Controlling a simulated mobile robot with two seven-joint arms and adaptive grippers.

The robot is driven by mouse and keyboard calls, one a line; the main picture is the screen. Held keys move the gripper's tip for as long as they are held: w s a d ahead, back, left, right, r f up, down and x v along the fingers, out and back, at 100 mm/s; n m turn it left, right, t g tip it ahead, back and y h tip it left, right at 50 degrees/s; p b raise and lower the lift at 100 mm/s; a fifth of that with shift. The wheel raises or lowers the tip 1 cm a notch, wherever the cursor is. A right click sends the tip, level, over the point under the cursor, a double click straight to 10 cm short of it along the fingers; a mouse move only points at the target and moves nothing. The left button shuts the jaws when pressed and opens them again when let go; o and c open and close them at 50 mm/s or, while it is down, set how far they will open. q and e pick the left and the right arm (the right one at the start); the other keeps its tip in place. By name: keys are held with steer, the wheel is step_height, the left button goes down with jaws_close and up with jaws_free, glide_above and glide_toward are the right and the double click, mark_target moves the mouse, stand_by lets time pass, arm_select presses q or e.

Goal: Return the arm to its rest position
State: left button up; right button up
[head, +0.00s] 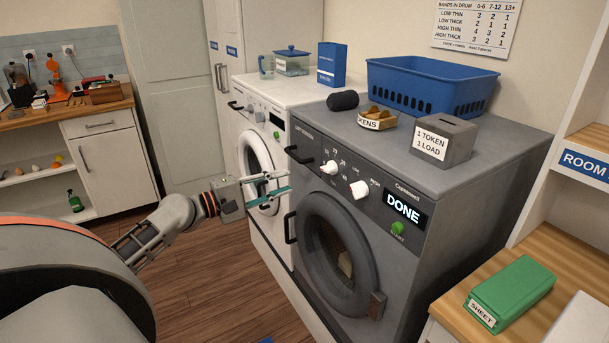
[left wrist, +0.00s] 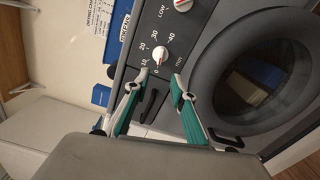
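My left arm reaches in from the left in the head view. Its gripper (head: 283,182) is level with the front of the washers, with its two green-padded fingers apart and nothing between them. In the left wrist view the gripper (left wrist: 161,82) is also open, with a white dial (left wrist: 160,55) of the grey machine beyond the fingertips. The grey washer (head: 385,205) has its round door closed and its display reads DONE. My right gripper is not in view.
A white washer (head: 258,125) stands beside the grey one. On the grey machine are a blue basket (head: 430,88), a token bowl (head: 377,121) and a grey token box (head: 443,141). A wooden shelf with a green box (head: 511,290) is at right.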

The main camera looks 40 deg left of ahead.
arm_select(q)
steer(key=s+d+f+m+g+y, duration=0.1)
steer(key=s+d+f+m, duration=0.25)
steer(key=f, duration=0.55)
steer(key=s+d+f+m+g+y, duration=0.1)
steer(key=s+d+f+m+g, duration=0.2)
steer(key=f, duration=0.6)
steer(key=s+d+f+m+y, duration=0.1)
steer(key=s+d+f+m, duration=0.15)
steer(key=d+f, duration=0.45)
steer(key=s+d+f+m+g+y, duration=0.1)
steer(key=s+d+f+m, duration=1)
steer(key=s+d, duration=0.2)
steer(key=shift+d+g, duration=0.4)
steer(key=shift+d, duration=0.5)
steer(key=shift+o, duration=0.4)
steer(key=shift+a, duration=0.1)
